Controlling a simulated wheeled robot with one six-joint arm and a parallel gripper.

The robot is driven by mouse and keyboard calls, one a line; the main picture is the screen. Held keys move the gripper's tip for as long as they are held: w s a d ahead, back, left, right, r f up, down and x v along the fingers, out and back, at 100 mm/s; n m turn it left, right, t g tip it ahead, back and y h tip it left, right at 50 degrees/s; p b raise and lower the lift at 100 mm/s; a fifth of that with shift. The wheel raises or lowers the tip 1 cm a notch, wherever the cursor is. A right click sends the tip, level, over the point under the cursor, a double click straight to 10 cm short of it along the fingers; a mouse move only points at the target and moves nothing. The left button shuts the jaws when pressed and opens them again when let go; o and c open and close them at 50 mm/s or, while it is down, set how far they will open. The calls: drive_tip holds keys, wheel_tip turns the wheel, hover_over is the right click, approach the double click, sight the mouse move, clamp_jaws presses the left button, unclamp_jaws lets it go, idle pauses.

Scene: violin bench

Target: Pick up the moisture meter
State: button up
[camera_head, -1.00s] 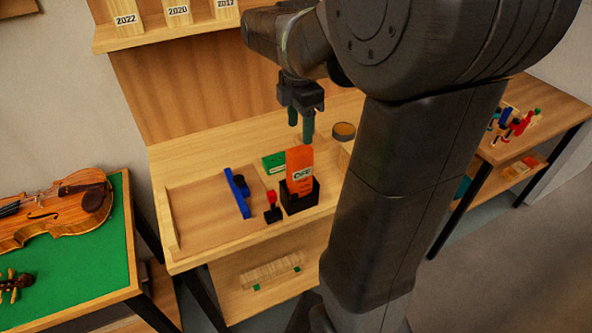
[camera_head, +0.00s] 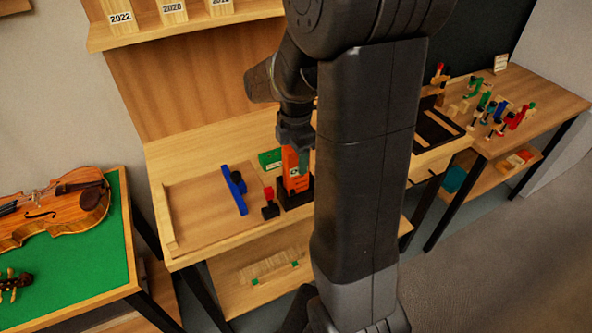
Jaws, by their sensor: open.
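The moisture meter appears to be the upright orange device (camera_head: 292,178) with a pale label, standing in a black holder (camera_head: 309,193) on the wooden bench. My gripper (camera_head: 298,157) points down at the top of the orange device and overlaps it in the picture. It is open. A greenish finger shows at the device's right side; the other finger is not clearly seen. I cannot tell whether the fingers touch it. My arm hides the bench just right of the holder.
A small red-topped black tool (camera_head: 269,204) stands just left of the holder. A blue tool (camera_head: 235,190) lies farther left, and a green box (camera_head: 270,158) is behind. A violin (camera_head: 60,205) lies on the green-topped table (camera_head: 100,262) at left. The bench's left part is clear.

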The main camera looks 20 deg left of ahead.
clamp_jaws()
drive_tip(key=shift+r, duration=0.1)
